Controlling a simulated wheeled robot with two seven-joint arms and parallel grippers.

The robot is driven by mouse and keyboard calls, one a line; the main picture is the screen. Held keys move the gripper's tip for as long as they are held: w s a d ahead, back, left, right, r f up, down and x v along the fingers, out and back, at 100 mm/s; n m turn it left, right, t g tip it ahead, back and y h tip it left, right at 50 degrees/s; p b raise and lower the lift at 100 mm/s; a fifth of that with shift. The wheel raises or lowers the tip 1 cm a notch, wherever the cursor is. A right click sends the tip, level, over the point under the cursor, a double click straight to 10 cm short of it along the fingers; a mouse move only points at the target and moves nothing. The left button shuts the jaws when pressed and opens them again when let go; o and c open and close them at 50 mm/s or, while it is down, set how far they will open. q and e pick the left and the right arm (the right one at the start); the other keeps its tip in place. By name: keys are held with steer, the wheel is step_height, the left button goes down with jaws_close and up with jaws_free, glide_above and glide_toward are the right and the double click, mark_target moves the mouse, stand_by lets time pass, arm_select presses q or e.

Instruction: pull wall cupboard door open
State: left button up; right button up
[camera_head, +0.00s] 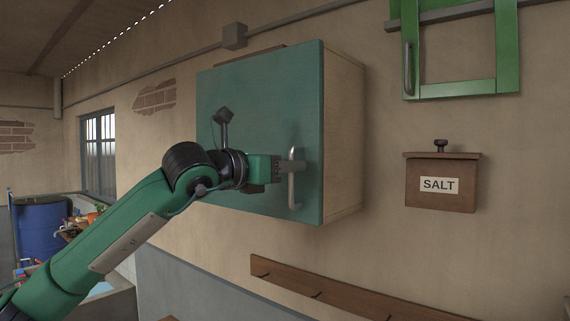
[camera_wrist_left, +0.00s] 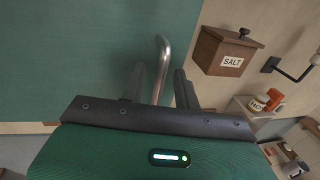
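The wall cupboard has a teal door (camera_head: 255,95) and a pale wooden side (camera_head: 343,140). The door looks flush with the cupboard body. A vertical metal bar handle (camera_head: 292,188) is near the door's lower right edge. My left gripper (camera_head: 285,170) is at the handle, reaching in from the left. In the left wrist view the handle (camera_wrist_left: 161,60) lies between the two fingers of my left gripper (camera_wrist_left: 160,88), with visible gaps beside it, so the fingers are open around it. My right gripper is not in view.
A wooden salt box (camera_head: 440,185) and a green-framed cabinet (camera_head: 458,88) hang on the wall to the right. A peg rail (camera_head: 340,293) runs below the cupboard. A blue barrel (camera_head: 40,225) stands far left.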

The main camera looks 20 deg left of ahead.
arm_select(q)
jaws_close()
steer(key=shift+s, duration=0.1)
